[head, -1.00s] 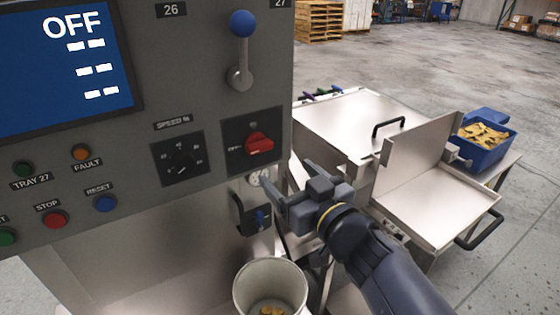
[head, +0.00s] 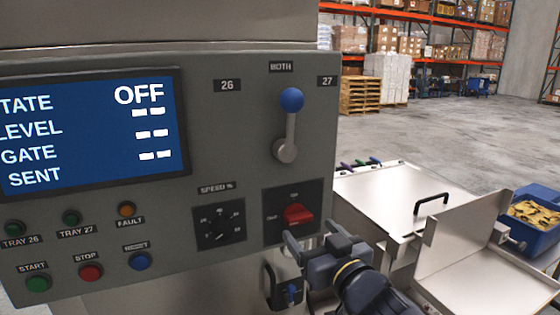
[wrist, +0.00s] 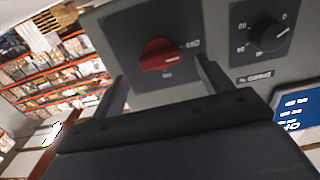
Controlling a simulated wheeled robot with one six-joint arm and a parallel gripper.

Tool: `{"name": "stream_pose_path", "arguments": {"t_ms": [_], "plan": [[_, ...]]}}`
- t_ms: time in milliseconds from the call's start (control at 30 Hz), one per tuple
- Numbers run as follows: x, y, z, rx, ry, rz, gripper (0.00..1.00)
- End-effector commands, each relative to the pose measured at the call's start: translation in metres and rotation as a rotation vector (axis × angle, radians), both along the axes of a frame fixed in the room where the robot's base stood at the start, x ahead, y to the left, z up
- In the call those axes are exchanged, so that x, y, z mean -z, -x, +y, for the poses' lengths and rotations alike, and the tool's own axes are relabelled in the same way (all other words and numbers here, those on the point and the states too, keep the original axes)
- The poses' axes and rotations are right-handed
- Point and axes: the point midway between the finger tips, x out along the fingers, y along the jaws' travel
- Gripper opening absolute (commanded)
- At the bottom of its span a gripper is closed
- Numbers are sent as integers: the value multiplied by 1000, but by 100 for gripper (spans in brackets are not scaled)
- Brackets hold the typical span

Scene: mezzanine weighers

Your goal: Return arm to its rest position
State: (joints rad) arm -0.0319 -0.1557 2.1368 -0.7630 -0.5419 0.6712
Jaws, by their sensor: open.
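My gripper (head: 306,249) is open, just below and in front of the red rotary switch (head: 298,214) on the grey control panel (head: 205,150). In the wrist view the red switch (wrist: 158,54) shows beyond the two spread fingers (wrist: 160,85), with nothing between them. I cannot tell whether a fingertip touches the panel. My arm comes in from the bottom of the head view. The panel screen (head: 90,135) reads OFF, with dashes on other lines.
A blue-knobbed lever (head: 290,120) points up above the switch. A speed dial (head: 219,228) and several buttons sit to the left. At right stand a steel lidded box (head: 400,195), a steel tray (head: 480,275) and a blue bin (head: 535,245) of yellowish pieces. Open floor lies behind.

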Motion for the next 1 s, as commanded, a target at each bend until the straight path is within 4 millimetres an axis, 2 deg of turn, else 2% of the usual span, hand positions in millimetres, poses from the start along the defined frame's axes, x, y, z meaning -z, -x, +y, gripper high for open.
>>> {"name": "stream_pose_path", "arguments": {"t_ms": [100, 333, 600, 1000], "plan": [[1, -17, 8, -2, 0, 2, 75], [1, -42, 18, -1, -1, 3, 75], [-1, -41, 17, 0, -94, 38, 75], [1, -41, 17, 0, -79, 32, 75]]}}
